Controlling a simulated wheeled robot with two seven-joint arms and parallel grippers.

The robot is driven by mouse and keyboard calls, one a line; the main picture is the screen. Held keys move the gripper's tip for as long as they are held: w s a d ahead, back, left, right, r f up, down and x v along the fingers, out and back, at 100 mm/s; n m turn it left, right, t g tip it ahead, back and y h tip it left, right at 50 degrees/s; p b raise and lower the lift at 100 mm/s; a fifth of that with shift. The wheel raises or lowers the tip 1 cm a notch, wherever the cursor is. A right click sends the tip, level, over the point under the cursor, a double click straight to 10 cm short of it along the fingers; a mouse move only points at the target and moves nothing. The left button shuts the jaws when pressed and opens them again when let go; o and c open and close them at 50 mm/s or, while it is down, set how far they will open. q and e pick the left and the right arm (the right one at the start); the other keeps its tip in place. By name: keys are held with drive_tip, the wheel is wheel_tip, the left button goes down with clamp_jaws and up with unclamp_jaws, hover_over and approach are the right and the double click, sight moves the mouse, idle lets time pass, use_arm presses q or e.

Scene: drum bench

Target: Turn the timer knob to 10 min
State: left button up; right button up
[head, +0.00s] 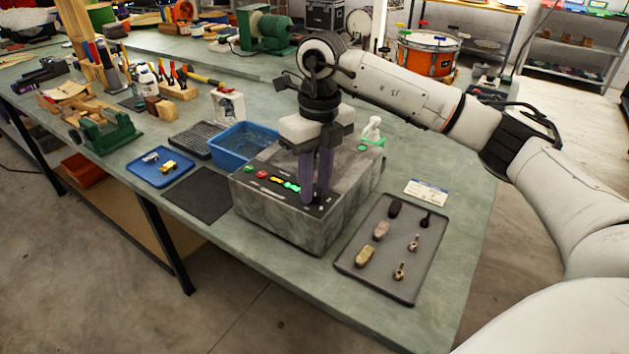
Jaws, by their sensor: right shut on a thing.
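A grey box-shaped machine (290,222) stands on the green bench. Its top carries a row of red, yellow and green controls (278,180). My right gripper (317,203) points straight down onto the machine's top, near its front right edge, with its fingers close together. It is shut on a small dark thing there, which I take to be the timer knob. The fingers hide most of the knob, so its setting cannot be read. My left gripper is not in view.
A grey tray (415,272) with several small parts lies right of the machine. A blue bin (243,141), a dark mat (200,193) and a blue tray (144,179) lie to the left. A card (426,192) and a white bottle (372,130) are behind.

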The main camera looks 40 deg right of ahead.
sight(319, 191)
drive_tip(key=m, duration=0.3)
drive_tip(key=shift+r+m, duration=0.1)
drive_tip(key=shift+m, duration=0.2)
drive_tip(key=shift+m+p, duration=0.35)
drive_tip(key=shift+m, duration=1.55)
drive_tip(key=o, duration=1)
drive_tip(key=shift+s, duration=0.1)
drive_tip(key=shift+o, duration=0.2)
wheel_tip(319, 191, up, 10)
drive_tip(key=shift+s+d+b, duration=0.15)
drive_tip(key=shift+d+b, duration=0.1)
drive_tip(key=shift+b, duration=0.05)
